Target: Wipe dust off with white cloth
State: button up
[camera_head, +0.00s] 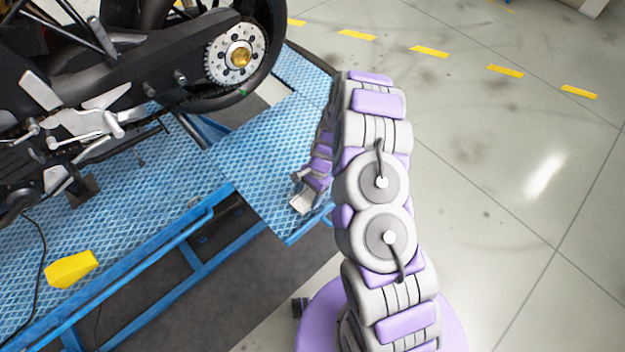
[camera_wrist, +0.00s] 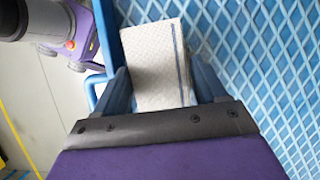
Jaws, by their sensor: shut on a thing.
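My gripper (camera_wrist: 161,72) is shut on the white cloth (camera_wrist: 152,48), a folded rectangular pad with a textured face and a blue stripe near its right edge. The cloth sticks out past the fingertips over the blue diamond-patterned platform (camera_wrist: 245,50). In the head view my gripper (camera_head: 307,188) is small and partly hidden behind my arm, with the cloth (camera_head: 301,204) at its tip, near the edge of the blue platform (camera_head: 262,160). I cannot tell whether the cloth touches the platform. No dust can be made out clearly on the platform.
A black motorcycle (camera_head: 130,75) stands on the platform at the upper left, its rear wheel (camera_head: 276,45) near my arm. A yellow block (camera_head: 70,269) lies on the platform's left part. A blue rail (camera_head: 150,262) runs along the platform edge. The grey floor (camera_head: 520,190) at right is open.

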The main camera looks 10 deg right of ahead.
aim_at(309, 196)
jog(key=shift+s+p+v, duration=0.25)
jog(key=shift+p+v, duration=0.2)
jog(key=shift+v, duration=0.65)
jog(key=shift+r, duration=0.4)
jog(key=shift+a+r+p, duration=0.8)
jog(key=shift+a+r, duration=0.15)
jog(key=shift+a, duration=0.05)
jog(key=shift+d, duration=0.9)
